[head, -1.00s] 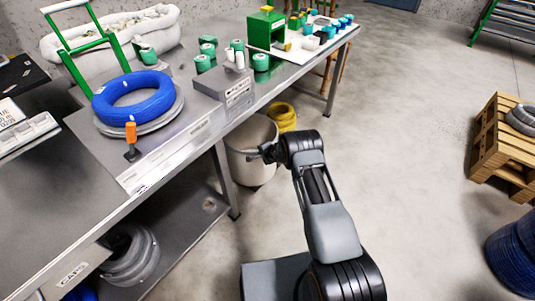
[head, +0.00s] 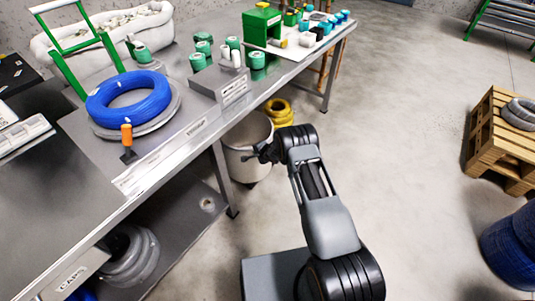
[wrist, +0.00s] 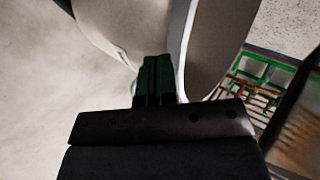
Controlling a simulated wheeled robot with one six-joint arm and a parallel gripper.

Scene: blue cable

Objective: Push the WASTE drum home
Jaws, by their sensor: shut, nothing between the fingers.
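The waste drum, a pale grey-white open-topped bin (head: 238,165), stands on the floor below the workbench's front edge, beside a bench leg. No label on it is readable. My gripper (head: 255,156) is in front of the drum's upper wall in the head view. In the wrist view the dark green fingers (wrist: 155,65) are together with nothing between them, their tips overlapping the pale drum (wrist: 118,25). Whether they touch it, I cannot tell. The far side of the drum is partly hidden by the bench.
The metal workbench (head: 170,165) carries a blue cable coil (head: 128,97) and green spools. A yellow coil (head: 279,111) lies behind the drum. A bench leg (head: 225,180) stands just left of it. A wooden pallet (head: 495,135) is at right; the floor between is clear.

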